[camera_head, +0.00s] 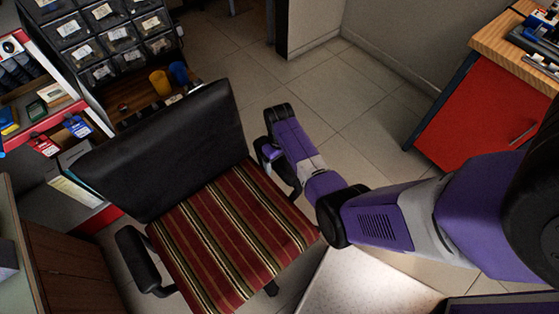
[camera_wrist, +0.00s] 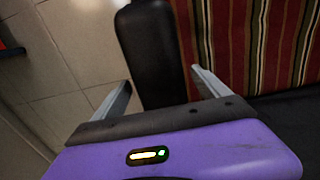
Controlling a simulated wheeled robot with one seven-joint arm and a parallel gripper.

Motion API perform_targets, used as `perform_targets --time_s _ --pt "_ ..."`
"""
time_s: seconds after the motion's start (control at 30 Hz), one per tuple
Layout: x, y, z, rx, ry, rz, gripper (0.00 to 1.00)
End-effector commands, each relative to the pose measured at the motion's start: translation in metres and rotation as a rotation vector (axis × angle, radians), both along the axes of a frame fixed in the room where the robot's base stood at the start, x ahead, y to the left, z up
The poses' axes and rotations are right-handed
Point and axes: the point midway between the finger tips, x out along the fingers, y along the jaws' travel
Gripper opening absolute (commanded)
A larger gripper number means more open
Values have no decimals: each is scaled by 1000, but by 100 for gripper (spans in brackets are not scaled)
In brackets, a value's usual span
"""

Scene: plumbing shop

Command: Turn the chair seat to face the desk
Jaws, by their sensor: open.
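The office chair has a striped red seat (camera_head: 235,225) and a tall black backrest (camera_head: 165,150). In the head view its backrest is at the upper left and its open front points to the lower right. One black armrest (camera_head: 137,258) shows at the left. My arm reaches in from the right, to the chair's right side, where it partly hides the other armrest. In the wrist view my gripper (camera_wrist: 160,76) is open, with a black armrest pad (camera_wrist: 151,50) between its spread fingers; contact cannot be told. The striped seat (camera_wrist: 260,45) is beside it.
A wooden-topped bench with a red cabinet (camera_head: 465,115) stands at the right. A shelf with black bins (camera_head: 110,35) and cups is behind the chair. A brown wooden unit (camera_head: 65,270) is at lower left. Which is the desk is unclear. Tiled floor (camera_head: 365,100) is clear between.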

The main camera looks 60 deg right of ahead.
Motion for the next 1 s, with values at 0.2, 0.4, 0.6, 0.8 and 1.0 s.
perform_targets --time_s 0.2,0.4,0.6,0.8,1.0 --pt "0 0 0 0 -1 -1 84" --pt "0 0 0 0 -1 -1 44" --pt "0 0 0 0 -1 -1 5" --pt "1 0 0 0 -1 -2 0" --pt "7 3 0 0 -1 -19 0"
